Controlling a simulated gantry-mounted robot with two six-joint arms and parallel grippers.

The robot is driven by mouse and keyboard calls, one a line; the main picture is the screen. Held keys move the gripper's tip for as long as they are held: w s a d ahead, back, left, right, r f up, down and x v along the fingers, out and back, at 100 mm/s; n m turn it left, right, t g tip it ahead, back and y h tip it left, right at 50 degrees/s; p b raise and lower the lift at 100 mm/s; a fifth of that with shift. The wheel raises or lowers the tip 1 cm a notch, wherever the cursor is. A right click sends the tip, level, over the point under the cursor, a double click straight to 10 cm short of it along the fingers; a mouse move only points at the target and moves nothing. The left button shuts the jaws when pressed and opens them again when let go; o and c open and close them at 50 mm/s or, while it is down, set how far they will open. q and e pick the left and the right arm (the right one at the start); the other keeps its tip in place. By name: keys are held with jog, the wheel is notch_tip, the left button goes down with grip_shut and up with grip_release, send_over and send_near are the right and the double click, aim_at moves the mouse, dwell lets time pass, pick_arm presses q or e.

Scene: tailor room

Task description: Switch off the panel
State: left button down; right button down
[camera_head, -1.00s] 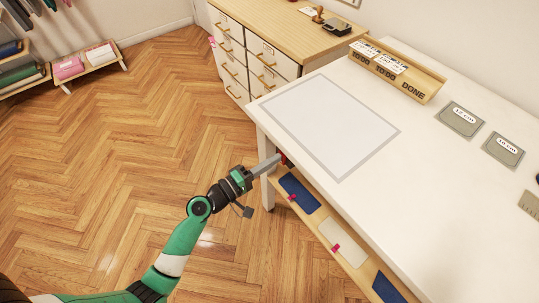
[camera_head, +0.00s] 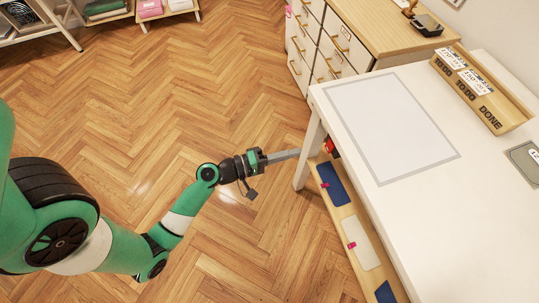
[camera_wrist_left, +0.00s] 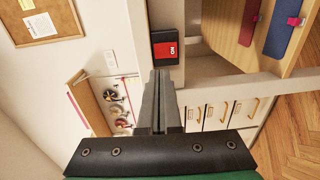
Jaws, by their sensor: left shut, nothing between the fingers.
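A small black switch box with a red rocker stands in the left wrist view (camera_wrist_left: 166,48), with white lettering that looks like "ON". In the wrist view the fingers (camera_wrist_left: 160,75) point at the switch's lower edge. My right gripper is not in view.
The white table (camera_head: 455,215) has a wooden shelf (camera_head: 345,212) below with blue and cream pieces. A drawer cabinet (camera_head: 350,50) stands behind. A wooden TODO/DONE tray (camera_head: 490,105) is on the table. The floor (camera_head: 200,90) to the left is clear.

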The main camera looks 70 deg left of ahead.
pick_arm(q)
jog(key=s, duration=0.5)
jog(key=shift+a+r, duration=0.15)
jog(key=shift+r, duration=0.15)
